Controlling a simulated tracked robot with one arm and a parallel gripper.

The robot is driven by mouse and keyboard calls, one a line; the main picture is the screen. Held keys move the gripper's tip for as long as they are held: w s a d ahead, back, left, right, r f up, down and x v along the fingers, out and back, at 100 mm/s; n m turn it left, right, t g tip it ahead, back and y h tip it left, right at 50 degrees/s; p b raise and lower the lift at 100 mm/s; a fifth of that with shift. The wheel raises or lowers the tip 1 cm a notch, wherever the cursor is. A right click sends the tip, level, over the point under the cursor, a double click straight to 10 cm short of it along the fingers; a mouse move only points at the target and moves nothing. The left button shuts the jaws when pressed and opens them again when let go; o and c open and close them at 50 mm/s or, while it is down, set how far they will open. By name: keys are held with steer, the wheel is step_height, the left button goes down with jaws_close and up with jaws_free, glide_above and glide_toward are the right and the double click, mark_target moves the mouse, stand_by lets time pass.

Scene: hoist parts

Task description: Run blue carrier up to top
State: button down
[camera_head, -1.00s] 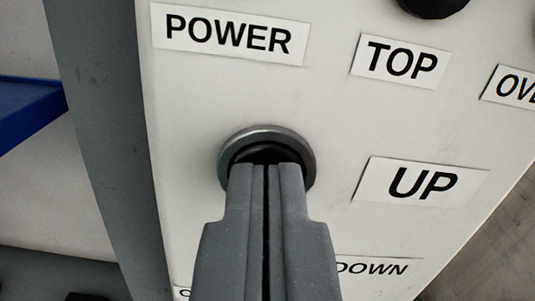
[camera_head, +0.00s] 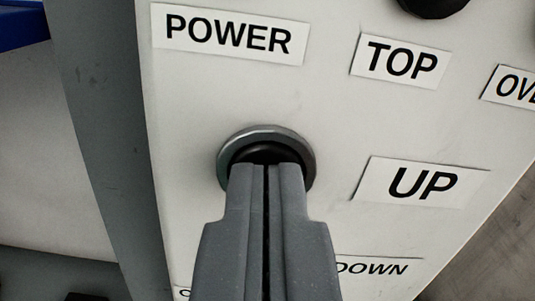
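The blue carrier (camera_head: 22,24) shows only as a blue edge in the top left corner, beside the grey post. A white control panel (camera_head: 330,110) fills most of the view. On it a black button in a metal ring (camera_head: 225,150) sits left of the UP label (camera_head: 421,184). My gripper (camera_head: 266,168) has its two fingers together, with a thin dark line between them. Its tips are at the black button and appear to touch it. They hide the lower part of the button and ring.
A POWER label (camera_head: 231,34) and a TOP label (camera_head: 401,61) are above. A dark round part (camera_head: 433,6) is cut off above TOP. A DOWN label (camera_head: 374,269) is partly hidden below. A grey post (camera_head: 105,130) runs along the panel's left side.

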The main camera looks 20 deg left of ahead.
stand_by(0.3)
steer(key=shift+p+v, duration=0.3)
steer(key=shift+v, duration=0.75)
stand_by(0.7)
